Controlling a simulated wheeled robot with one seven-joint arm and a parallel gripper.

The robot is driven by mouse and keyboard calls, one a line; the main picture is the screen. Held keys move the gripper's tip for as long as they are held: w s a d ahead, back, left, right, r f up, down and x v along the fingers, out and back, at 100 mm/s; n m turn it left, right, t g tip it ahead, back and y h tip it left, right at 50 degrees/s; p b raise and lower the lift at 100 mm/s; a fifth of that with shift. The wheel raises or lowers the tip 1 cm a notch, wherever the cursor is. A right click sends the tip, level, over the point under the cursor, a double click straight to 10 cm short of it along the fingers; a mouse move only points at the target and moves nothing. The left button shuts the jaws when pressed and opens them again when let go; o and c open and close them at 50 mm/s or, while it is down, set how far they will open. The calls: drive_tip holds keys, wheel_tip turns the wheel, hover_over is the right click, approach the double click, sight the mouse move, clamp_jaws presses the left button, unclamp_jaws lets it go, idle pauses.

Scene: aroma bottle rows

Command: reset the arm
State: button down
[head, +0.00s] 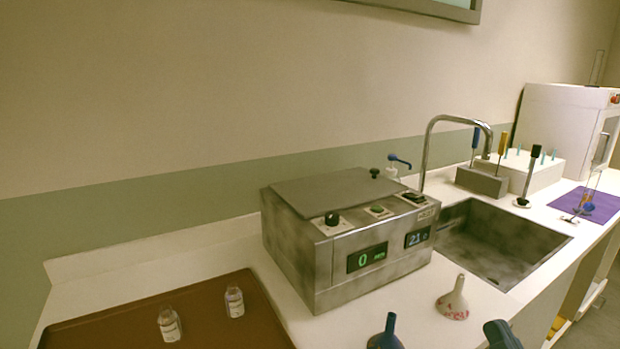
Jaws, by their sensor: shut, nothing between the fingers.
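My gripper and arm do not show in the head view. Two small clear bottles with pale labels stand upright on a brown tray at the lower left. One bottle (169,325) is nearer the front, and the other bottle (234,302) is a little farther right and back. The brown tray (110,328) runs off the bottom edge of the picture.
A metal lab bath (340,240) with lit displays stands mid-counter. Right of it are a sink (495,245), a tall faucet (428,150) and a tool rack (482,180). A speckled funnel (453,303) and two dark blue items (386,337) (502,336) are in front.

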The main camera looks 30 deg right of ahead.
drive_tip(key=s+a+f+n+g+y, duration=0.2)
drive_tip(key=s+a+n+g+y, duration=0.1)
drive_tip(key=s+a, duration=0.5)
drive_tip(key=s+a+f+n+g+y, duration=0.3)
drive_tip(key=s+a+g+y, duration=0.1)
drive_tip(key=s+a, duration=0.5)
drive_tip(key=shift+a+f+y, duration=0.3)
drive_tip(key=shift+a+f, duration=0.05)
drive_tip(key=c, duration=1.8)
unclamp_jaws()
